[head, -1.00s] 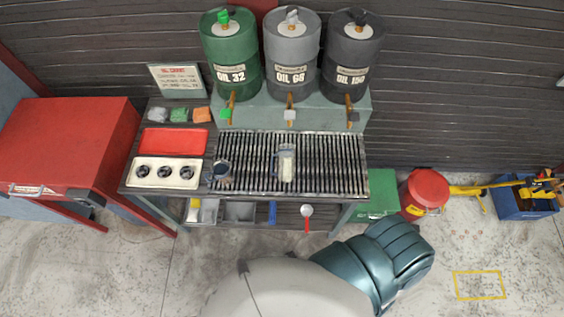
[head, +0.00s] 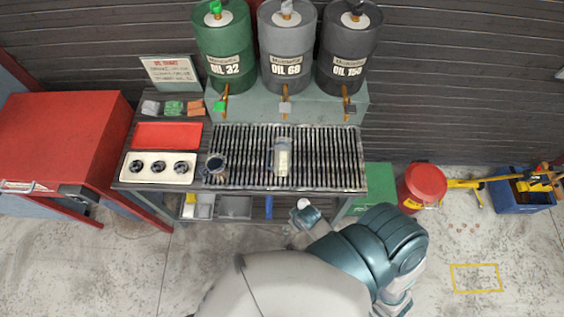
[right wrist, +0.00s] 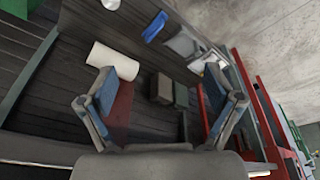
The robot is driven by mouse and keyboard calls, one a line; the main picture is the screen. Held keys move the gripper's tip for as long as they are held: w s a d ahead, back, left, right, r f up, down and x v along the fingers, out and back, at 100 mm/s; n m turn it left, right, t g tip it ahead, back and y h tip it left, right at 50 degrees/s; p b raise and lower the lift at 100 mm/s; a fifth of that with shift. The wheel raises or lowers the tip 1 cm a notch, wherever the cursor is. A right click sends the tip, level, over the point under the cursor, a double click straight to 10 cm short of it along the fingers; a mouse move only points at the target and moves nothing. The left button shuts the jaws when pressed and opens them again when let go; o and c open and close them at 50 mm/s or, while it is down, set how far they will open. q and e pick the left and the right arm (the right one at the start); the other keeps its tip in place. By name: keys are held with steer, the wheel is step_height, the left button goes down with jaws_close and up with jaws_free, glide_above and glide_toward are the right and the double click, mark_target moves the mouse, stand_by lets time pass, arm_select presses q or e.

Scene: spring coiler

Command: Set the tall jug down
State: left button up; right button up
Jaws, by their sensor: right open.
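The tall jug (head: 281,158), clear with pale contents and a handle on its left, stands on the slatted grate (head: 326,160) of the bench, near its middle. No gripper touches it in the head view. My right gripper (right wrist: 160,88) is open and empty in the right wrist view, facing the dark lower part of the bench. The jug is not seen in that view. In the head view part of my right arm (head: 365,250) is at the bench's front, below and right of the jug; its fingers cannot be made out. My left gripper is out of view.
A shorter dark jug (head: 216,168) stands at the grate's left end. Three oil drums with taps, including the green one (head: 222,45), stand behind. A red tray (head: 166,135) and a panel with three round holes (head: 157,168) lie left. A white roll (right wrist: 112,61) is on the shelf.

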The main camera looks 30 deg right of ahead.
steer(key=w+a+r+t+y, duration=0.1)
steer(key=w+a+r, duration=0.15)
steer(key=r, duration=0.95)
step_height(320, 180, up, 11)
steer(key=m+g+y, duration=0.2)
steer(key=m+y, duration=0.1)
glide_above(286, 158)
steer(key=s, duration=0.6)
steer(key=w+d+r+m, duration=0.2)
steer(key=d+r+m, duration=0.3)
steer(key=d+r, duration=0.1)
steer(key=shift+t, duration=0.4)
steer(key=b+x, duration=0.1)
steer(key=x, duration=1)
steer(key=shift+w+f, duration=0.15)
steer(key=shift+f, duration=0.1)
steer(key=x, duration=0.5)
steer(key=shift+w+a, duration=0.25)
steer(key=shift+a, duration=0.1)
steer(key=shift+f+p, duration=0.25)
steer(key=shift+p, duration=0.25)
